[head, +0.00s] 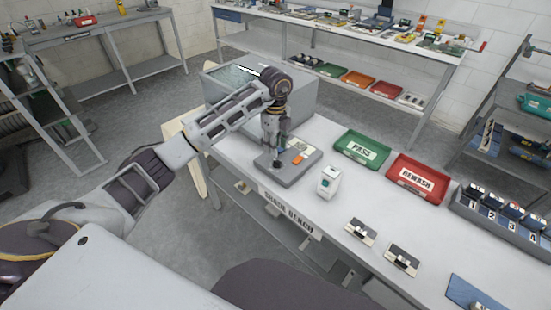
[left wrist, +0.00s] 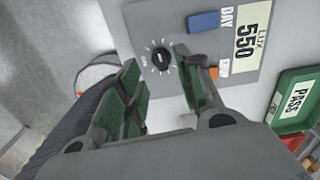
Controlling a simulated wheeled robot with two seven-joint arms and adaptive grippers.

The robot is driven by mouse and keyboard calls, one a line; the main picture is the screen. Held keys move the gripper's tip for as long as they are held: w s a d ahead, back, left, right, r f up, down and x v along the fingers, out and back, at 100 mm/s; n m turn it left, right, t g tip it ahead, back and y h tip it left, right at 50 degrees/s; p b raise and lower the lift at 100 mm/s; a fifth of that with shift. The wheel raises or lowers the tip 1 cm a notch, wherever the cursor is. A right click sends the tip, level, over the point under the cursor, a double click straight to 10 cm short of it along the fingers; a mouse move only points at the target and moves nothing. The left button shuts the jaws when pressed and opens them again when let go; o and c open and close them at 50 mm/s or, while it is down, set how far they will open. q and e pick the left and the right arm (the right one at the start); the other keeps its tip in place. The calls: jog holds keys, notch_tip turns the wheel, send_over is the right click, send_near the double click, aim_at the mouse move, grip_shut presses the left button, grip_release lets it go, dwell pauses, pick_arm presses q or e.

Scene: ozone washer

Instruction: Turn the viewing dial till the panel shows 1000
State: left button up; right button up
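The viewing panel (head: 291,175) is a grey box on the bench; it also shows in the left wrist view (left wrist: 207,50). Its black dial (left wrist: 160,58), ringed by white tick marks, sits near one edge. The display (left wrist: 246,42) reads LUX 550. A blue button (left wrist: 204,22) beside the word DAY and an orange button (left wrist: 213,73) are on the panel. My left gripper (head: 277,150) points down over the panel. In the left wrist view its fingers (left wrist: 156,57) are apart, with the dial between their tips; contact cannot be told. My right gripper is not in view.
A green PASS tray (head: 344,154) and a red REWASH tray (head: 405,190) lie right of the panel. A small white device (head: 328,181) stands in front of them. A large grey box (head: 312,97) stands behind my gripper.

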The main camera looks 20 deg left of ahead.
aim_at(275, 160)
pick_arm(q)
jog(key=shift+f, duration=3.25)
grip_shut()
